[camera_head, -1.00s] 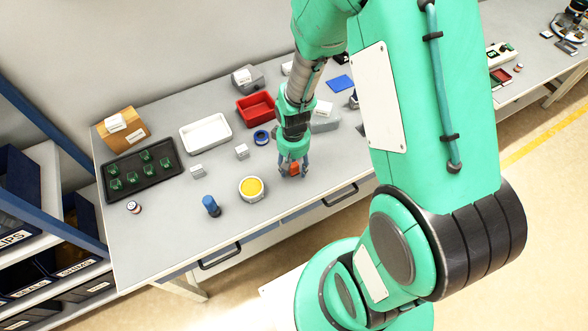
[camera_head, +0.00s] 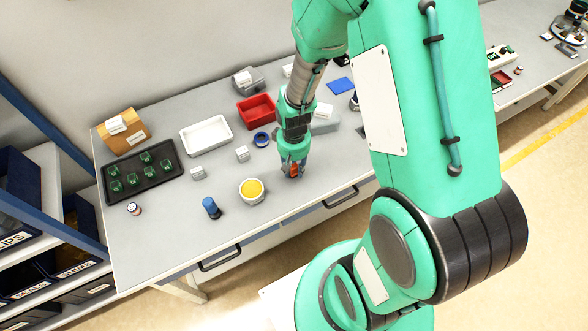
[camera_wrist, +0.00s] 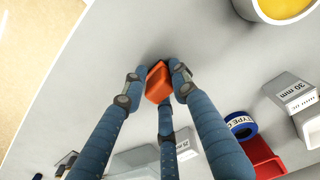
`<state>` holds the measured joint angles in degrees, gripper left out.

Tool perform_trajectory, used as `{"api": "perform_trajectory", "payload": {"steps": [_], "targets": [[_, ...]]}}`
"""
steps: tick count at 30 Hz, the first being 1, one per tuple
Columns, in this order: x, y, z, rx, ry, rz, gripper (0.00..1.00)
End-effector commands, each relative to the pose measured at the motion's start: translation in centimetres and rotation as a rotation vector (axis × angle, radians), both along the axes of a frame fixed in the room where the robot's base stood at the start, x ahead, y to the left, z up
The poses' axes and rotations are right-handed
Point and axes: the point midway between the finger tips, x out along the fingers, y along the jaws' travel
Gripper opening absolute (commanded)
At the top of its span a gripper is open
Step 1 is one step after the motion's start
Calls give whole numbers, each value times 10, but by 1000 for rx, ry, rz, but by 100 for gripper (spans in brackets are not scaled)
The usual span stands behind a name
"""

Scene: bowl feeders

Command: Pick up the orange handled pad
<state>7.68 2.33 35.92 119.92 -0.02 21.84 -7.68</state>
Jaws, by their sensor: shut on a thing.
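The orange handled pad (camera_wrist: 158,83) shows as an orange block between the fingertips of my gripper (camera_wrist: 156,86) in the wrist view. The blue-grey fingers are shut on it from both sides, with a further finger below it in the picture. In the head view, my gripper (camera_head: 293,172) points down near the front part of the bench, and a little orange of the pad (camera_head: 292,170) shows between the fingers. The rest of the pad is hidden by the fingers. I cannot tell whether it touches the bench top.
On the grey bench (camera_head: 165,245), a white cup with yellow contents (camera_head: 252,189) stands just left of my gripper. A blue tape roll (camera_head: 262,138), a red bin (camera_head: 256,108) and a white tray (camera_head: 206,134) lie behind. A blue cylinder (camera_head: 211,206) stands further left.

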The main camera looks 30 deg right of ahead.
Motion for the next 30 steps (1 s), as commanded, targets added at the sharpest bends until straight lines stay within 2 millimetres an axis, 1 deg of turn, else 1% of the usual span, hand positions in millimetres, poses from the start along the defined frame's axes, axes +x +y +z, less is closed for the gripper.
{"api": "perform_trajectory", "payload": {"steps": [4,7,13,16,30], "targets": [[0,0,5,0,-1,0,2],[1,0,13,0,-2,0,2],[1,0,40,0,-4,0,2],[-20,3,38,0,1,0,2],[-114,14,47,0,0,0,2]]}}
